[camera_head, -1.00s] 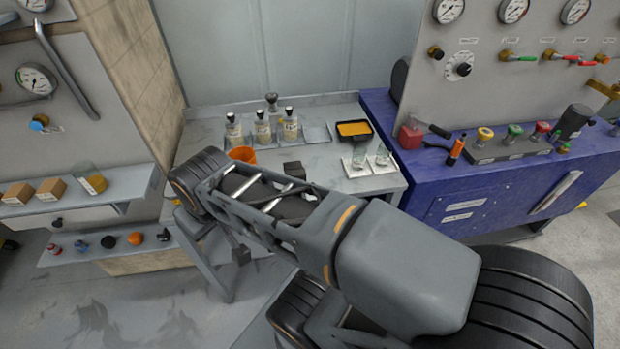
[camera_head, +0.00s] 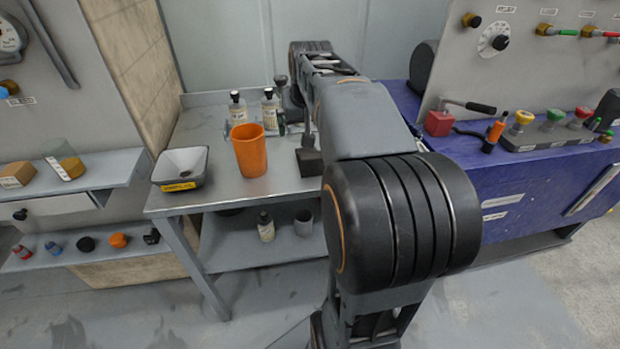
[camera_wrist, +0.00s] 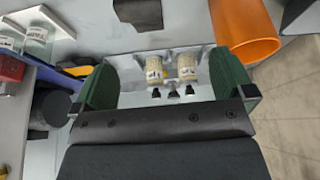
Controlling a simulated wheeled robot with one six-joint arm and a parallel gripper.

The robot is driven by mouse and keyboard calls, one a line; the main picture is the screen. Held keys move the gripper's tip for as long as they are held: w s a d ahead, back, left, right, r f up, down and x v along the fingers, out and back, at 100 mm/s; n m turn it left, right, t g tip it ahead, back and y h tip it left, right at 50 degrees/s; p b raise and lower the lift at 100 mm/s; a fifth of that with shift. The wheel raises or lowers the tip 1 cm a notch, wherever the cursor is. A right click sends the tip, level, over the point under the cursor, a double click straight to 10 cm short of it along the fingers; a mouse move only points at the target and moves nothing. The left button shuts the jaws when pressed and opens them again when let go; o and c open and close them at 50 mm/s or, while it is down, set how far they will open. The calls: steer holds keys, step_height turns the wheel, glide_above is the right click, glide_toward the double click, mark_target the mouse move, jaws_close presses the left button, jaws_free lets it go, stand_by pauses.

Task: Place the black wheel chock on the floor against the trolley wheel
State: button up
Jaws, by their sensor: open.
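A dark block (camera_head: 308,162) sits near the front edge of the steel table, just left of my arm. It also shows in the wrist view (camera_wrist: 138,12). It may be the black wheel chock; I cannot tell for sure. I see no trolley or trolley wheel. My gripper (camera_wrist: 165,70) is open and empty, its two dark green fingers spread wide. Two labelled bottles (camera_wrist: 171,68) appear between the fingers in the wrist view, with no contact visible. In the head view my arm reaches over the table and hides much of its right part.
An orange cup (camera_head: 249,150) and a white tray (camera_head: 181,167) stand at the table's left. A lower shelf (camera_head: 240,238) holds a bottle and a grey cup. A blue bench (camera_head: 540,190) with valves is at right. Small parts line a left shelf (camera_head: 80,262). Floor is open in front.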

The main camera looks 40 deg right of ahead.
steer(key=shift+m, duration=0.3)
steer(key=d+f, duration=0.1)
steer(key=d, duration=0.1)
steer(key=w+d+f+b, duration=0.1)
steer(key=f, duration=0.1)
steer(key=shift+w+d+f+b, duration=0.2)
steer(key=shift+d+b, duration=0.1)
steer(key=shift+d, duration=0.1)
glide_above(310, 151)
steer(key=s, duration=0.2)
steer(key=f, duration=0.5)
steer(key=shift+a+b, duration=0.35)
steer(key=shift+a, duration=0.05)
steer(key=shift+b+x, duration=0.45)
steer(key=shift+x, duration=2.85)
steer(key=shift+w+d+r, duration=0.1)
steer(key=shift+w, duration=0.1)
steer(key=c, duration=1.1)
